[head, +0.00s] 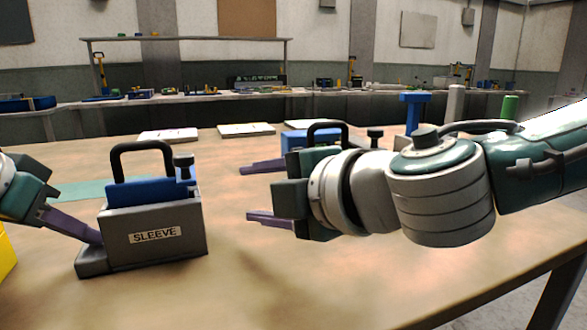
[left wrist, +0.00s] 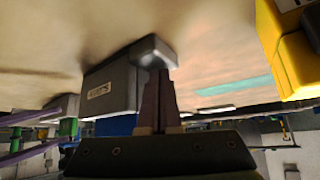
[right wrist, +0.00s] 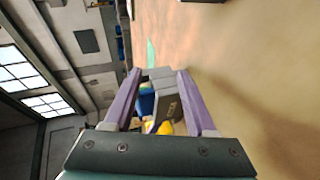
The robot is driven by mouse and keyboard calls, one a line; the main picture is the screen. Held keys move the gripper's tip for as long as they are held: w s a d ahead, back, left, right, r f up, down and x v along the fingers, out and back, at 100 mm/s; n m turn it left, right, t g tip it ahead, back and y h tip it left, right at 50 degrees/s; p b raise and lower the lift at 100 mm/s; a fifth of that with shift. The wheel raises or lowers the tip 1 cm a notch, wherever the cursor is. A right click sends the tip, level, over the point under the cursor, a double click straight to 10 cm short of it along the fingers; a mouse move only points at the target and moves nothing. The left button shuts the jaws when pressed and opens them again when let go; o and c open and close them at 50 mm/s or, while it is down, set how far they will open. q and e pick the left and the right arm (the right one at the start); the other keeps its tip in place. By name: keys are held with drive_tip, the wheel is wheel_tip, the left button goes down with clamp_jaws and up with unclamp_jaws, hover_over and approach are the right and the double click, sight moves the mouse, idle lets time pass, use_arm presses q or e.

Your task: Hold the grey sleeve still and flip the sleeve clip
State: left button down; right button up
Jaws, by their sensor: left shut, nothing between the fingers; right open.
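The grey sleeve (head: 178,248), labelled SLEEVE, stands upright on the table. A blue block (head: 140,192) with a black arched handle (head: 140,146) sits in it. A dark knob on a post (head: 184,162) rises at its right end; I cannot tell whether this is the sleeve clip. My left gripper (head: 97,238) is shut and empty, its tips at the sleeve's low left foot; contact is unclear. The left wrist view shows the tips (left wrist: 158,72) by the grey foot (left wrist: 150,50). My right gripper (head: 258,193) is open and empty, right of the sleeve. The sleeve (right wrist: 170,108) appears beyond its fingers.
A second blue block (head: 305,138) with a black handle stands behind my right gripper, partly hidden. A blue T-shaped piece (head: 414,112) and a green cylinder (head: 509,106) stand farther right. A yellow object (head: 6,256) is at the left edge. The table's front middle is clear.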

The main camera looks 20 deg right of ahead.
drive_tip(key=s+d+r+m+g+y, duration=0.1)
drive_tip(key=s+r+m+g+y, duration=0.15)
drive_tip(key=r+m, duration=0.45)
drive_tip(key=s+d+r+m+g+y, duration=0.1)
drive_tip(key=s+r+m+y, duration=0.2)
drive_tip(key=r+m, duration=0.35)
drive_tip(key=shift+m+t, duration=0.25)
drive_tip(key=shift+m, duration=0.5)
drive_tip(key=x, duration=0.4)
drive_tip(key=f+x, duration=0.1)
drive_tip(key=x, duration=0.7)
drive_tip(key=shift+s+a+f, duration=0.2)
drive_tip(key=shift+a+f, duration=0.05)
drive_tip(key=shift+f, duration=0.05)
drive_tip(key=shift+a+f, duration=0.15)
drive_tip(key=shift+f, duration=0.2)
drive_tip(key=shift+s+f+n+y, duration=0.25)
drive_tip(key=shift+n, duration=0.15)
drive_tip(key=shift+s+a+f+n+t+y, duration=0.1)
drive_tip(key=shift+s+f+n+t+y, duration=0.45)
drive_tip(key=shift+f+n+t, duration=0.3)
drive_tip(key=shift+d+f+t, duration=0.35)
drive_tip(key=shift+f+t, duration=0.05)
drive_tip(key=shift+t, duration=0.05)
approach(192, 159)
drive_tip(key=shift+n+v, duration=0.25)
drive_tip(key=shift+v, duration=0.95)
